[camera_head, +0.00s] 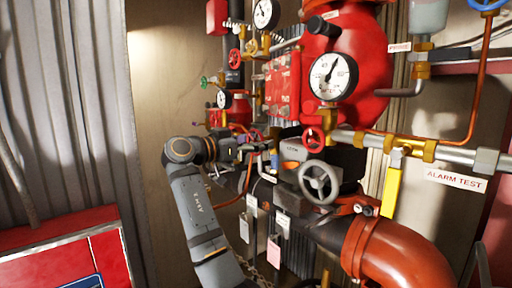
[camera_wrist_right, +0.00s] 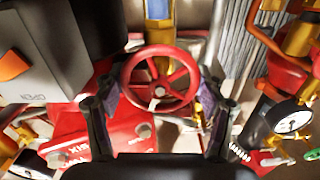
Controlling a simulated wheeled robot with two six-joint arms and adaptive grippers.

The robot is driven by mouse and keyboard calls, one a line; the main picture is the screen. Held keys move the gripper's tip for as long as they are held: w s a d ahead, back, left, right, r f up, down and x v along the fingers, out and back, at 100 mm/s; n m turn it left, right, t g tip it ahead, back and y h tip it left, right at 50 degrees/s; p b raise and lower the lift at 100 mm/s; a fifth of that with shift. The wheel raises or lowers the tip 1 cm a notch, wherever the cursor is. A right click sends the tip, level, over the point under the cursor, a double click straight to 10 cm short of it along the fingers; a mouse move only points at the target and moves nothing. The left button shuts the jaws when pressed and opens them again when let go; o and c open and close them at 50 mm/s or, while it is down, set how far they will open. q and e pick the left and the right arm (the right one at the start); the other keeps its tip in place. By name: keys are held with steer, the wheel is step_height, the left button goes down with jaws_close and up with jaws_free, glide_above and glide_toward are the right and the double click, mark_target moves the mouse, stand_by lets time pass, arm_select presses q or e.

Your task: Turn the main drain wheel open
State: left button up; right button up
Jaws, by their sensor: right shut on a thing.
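In the right wrist view a red spoked handwheel (camera_wrist_right: 160,90) sits between the two fingers of my right gripper (camera_wrist_right: 160,84). The fingers are closed on its rim from left and right. In the head view my right gripper (camera_head: 262,148) reaches in among the pipes left of the grey valve body; the wheel it holds is mostly hidden there. I cannot read a main drain label on this wheel. My left gripper is not in view.
A grey handwheel (camera_head: 319,182) and a small red handwheel (camera_head: 313,139) stand to the right of my gripper. A large pressure gauge (camera_head: 333,76) is above. Tags and a padlock (camera_head: 244,228) hang below. A red cabinet (camera_head: 60,250) is at lower left.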

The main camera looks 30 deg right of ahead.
steer(key=n, duration=0.3)
steer(key=shift+f, duration=0.1)
steer(key=n, duration=0.3)
steer(key=shift+b, duration=0.35)
steer(key=n, duration=0.4)
steer(key=shift+w, duration=0.1)
steer(key=n, duration=0.2)
steer(key=shift+n, duration=0.4)
steer(key=n+p, duration=0.1)
steer(key=n, duration=0.2)
steer(key=shift+n, duration=0.3)
steer(key=n+p, duration=0.1)
steer(key=n, duration=0.1)
steer(key=shift+n, duration=0.4)
steer(key=n+p, duration=0.3)
steer(key=n, duration=0.3)
steer(key=shift+f, duration=0.1)
